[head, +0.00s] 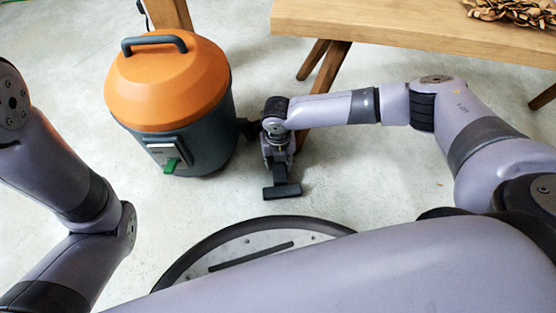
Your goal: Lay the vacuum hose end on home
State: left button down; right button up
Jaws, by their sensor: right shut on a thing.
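The vacuum (168,95) stands upright on the floor at the left, with an orange lid, a dark grey body and a black handle. My right gripper (279,168) is just right of its body, pointing down and shut on the black hose end (282,191). The hose end has a wide flat foot, close to the floor; I cannot tell whether it touches. The gripper hides its upper part. No spot marked as home can be made out. My left arm shows at the left, but its gripper is out of view.
A wooden bench (420,30) with splayed legs stands at the upper right, with bark pieces (515,11) on its top. A bench leg passes behind my right wrist. A green latch (171,165) sits on the vacuum's front. The pale floor (370,180) right of the hose end is clear.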

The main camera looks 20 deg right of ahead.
jog(key=shift+f, duration=0.25)
dwell(0.6)
jog(key=o, duration=1.1)
jog(key=shift+o, duration=0.4)
jog(key=shift+o, duration=1.2)
jog(key=shift+r, duration=0.1)
